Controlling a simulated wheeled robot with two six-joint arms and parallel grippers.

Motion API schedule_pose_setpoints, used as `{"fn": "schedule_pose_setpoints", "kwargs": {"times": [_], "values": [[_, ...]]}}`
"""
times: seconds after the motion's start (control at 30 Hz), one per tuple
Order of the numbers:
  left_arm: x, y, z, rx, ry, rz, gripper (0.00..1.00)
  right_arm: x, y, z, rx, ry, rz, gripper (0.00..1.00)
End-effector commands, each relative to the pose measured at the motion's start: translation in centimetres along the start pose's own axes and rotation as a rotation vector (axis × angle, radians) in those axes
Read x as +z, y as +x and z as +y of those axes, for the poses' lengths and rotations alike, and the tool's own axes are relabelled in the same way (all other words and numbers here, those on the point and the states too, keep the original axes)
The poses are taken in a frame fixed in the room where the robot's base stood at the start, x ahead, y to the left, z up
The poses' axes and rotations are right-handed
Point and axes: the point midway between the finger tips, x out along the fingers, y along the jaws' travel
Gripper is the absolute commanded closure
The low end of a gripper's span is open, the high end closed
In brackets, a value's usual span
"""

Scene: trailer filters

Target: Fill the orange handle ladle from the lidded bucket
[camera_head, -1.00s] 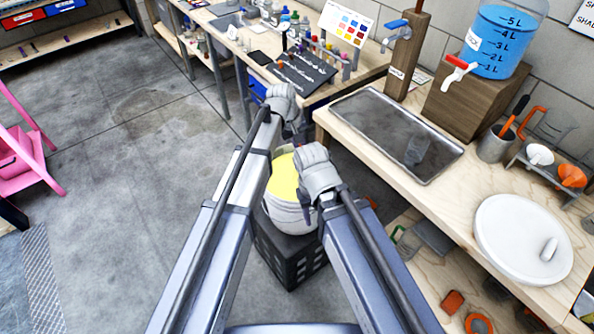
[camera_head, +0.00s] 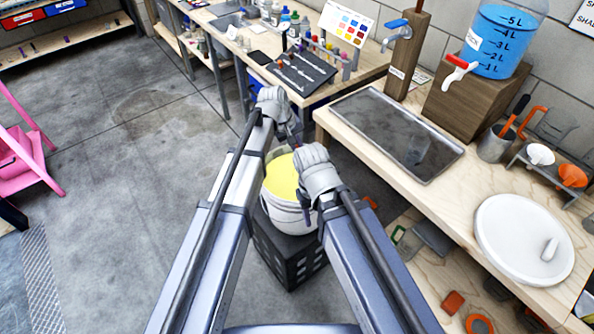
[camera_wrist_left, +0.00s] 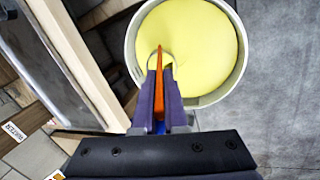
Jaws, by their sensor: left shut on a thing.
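The open white bucket (camera_head: 292,212) stands on a black crate, with yellow contents (camera_head: 281,178) showing inside. In the left wrist view the bucket (camera_wrist_left: 243,75) lies just beyond my left gripper (camera_wrist_left: 161,82). That gripper is shut on the orange handle ladle (camera_wrist_left: 159,95). A pale curved rim, seemingly the ladle's bowl, shows over the yellow; how deep it sits is unclear. In the head view my left gripper (camera_head: 296,142) is above the bucket's far side, and the ladle is hidden. My right gripper (camera_head: 307,214) is at the bucket's near right side; its jaws are mostly hidden.
A white round lid with a handle (camera_head: 503,256) lies on the right bench. A black crate (camera_head: 288,262) supports the bucket. The bench (camera_head: 468,182) with a sink tray (camera_head: 375,125) and a blue water dispenser (camera_head: 498,45) is right of the bucket.

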Motion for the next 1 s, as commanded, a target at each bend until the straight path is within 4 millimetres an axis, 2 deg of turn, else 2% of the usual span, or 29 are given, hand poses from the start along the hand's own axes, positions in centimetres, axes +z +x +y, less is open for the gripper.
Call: {"fn": "schedule_pose_setpoints", "kwargs": {"times": [1.0], "values": [[0.02, -0.22, -0.95, 0.062, 0.0, 0.0, 1.0, -0.03, 0.55, -0.05, 0.0, 0.0, 0.0, 0.5]]}}
